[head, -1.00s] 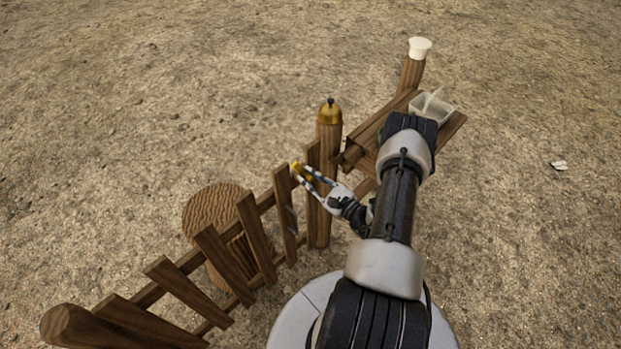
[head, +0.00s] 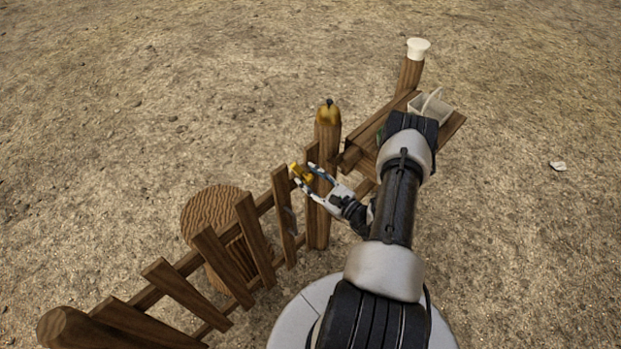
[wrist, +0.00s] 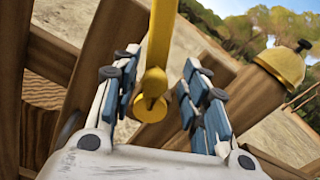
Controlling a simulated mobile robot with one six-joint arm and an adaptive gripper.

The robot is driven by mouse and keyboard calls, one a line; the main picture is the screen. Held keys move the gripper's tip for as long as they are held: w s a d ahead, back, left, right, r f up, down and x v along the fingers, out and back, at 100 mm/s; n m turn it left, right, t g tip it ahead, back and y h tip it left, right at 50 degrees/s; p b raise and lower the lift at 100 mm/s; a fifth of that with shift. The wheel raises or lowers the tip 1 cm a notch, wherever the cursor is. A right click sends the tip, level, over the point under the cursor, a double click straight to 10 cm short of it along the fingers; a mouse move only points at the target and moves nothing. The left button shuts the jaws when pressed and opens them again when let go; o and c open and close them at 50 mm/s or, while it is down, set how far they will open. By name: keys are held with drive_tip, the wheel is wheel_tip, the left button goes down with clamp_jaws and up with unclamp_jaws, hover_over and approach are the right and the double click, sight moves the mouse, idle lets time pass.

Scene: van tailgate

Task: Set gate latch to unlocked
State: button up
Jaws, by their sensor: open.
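The yellow gate latch (wrist: 156,82) runs down the middle of the wrist view as a bar ending in a round knob. In the head view the latch (head: 302,174) is a small yellow piece at the free end of the wooden picket gate (head: 210,245), by the post. My gripper (head: 306,170) is open at the latch. In the wrist view my gripper (wrist: 158,85) has a blue-padded finger on each side of the bar, with gaps visible on both sides. The latch's mounting is out of the wrist view.
A wooden post with a brass cap (head: 328,114) stands just behind the latch; the cap also shows in the wrist view (wrist: 280,68). A wooden shelf (head: 364,138) holds a pale bin (head: 431,107). A round wooden stump (head: 207,210) stands behind the gate. Open ground surrounds this.

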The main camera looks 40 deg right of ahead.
drive_tip(key=shift+s, duration=0.1)
drive_tip(key=s, duration=1.1)
drive_tip(key=shift+s+d, duration=0.4)
drive_tip(key=shift+d, duration=0.05)
